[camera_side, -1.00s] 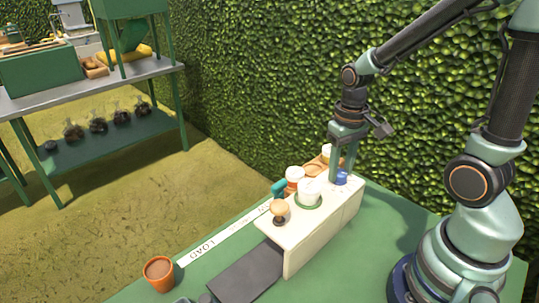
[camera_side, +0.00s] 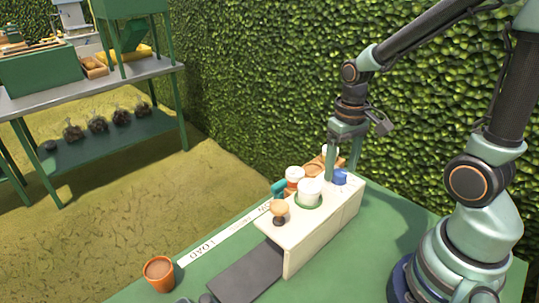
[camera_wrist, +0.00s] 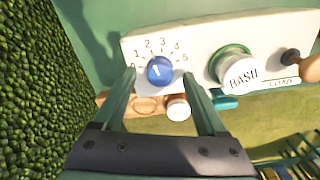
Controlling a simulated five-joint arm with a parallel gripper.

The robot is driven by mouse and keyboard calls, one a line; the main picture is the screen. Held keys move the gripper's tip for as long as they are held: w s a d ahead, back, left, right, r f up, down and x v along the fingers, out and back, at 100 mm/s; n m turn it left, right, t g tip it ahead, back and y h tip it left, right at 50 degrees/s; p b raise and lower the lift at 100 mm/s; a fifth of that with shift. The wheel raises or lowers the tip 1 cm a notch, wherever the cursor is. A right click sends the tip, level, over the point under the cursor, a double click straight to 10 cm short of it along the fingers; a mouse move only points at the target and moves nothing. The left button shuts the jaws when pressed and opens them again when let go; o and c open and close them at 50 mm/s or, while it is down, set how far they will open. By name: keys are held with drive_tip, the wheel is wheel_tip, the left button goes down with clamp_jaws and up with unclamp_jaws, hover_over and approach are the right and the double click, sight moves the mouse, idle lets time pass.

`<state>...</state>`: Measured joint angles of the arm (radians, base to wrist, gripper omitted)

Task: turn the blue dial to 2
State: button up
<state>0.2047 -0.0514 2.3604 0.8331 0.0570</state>
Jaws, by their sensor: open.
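The blue dial (camera_wrist: 160,71) sits on the cream control box (camera_wrist: 205,38), with printed numbers from 0 to 5 arched around its upper side. A white mark on its face points upward and slightly left; I cannot tell exactly which number it meets. The dial also shows at the box's far end in the side view (camera_side: 340,177). My gripper (camera_wrist: 159,76) is open, with one finger on each side of the dial in the wrist view. The fingers point down at the dial in the side view (camera_side: 343,165). I cannot tell whether they touch it.
A wooden tray and white-lidded jar (camera_wrist: 178,107) lie behind the box. A terracotta pot (camera_side: 159,272) stands at the table's left. A hedge rises behind.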

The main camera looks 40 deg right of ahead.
sight(340, 172)
wheel_tip(340, 172, up, 11)
drive_tip(key=shift+r, duration=0.2)
idle(0.4)
drive_tip(key=a+r+n+t, duration=0.1)
drive_tip(key=a+n+t, duration=0.2)
drive_tip(key=a+t, duration=0.2)
drive_tip(key=shift+a+r+t, duration=0.15)
drive_tip(key=shift+a+t, duration=0.15)
drive_tip(key=shift+a, duration=0.15)
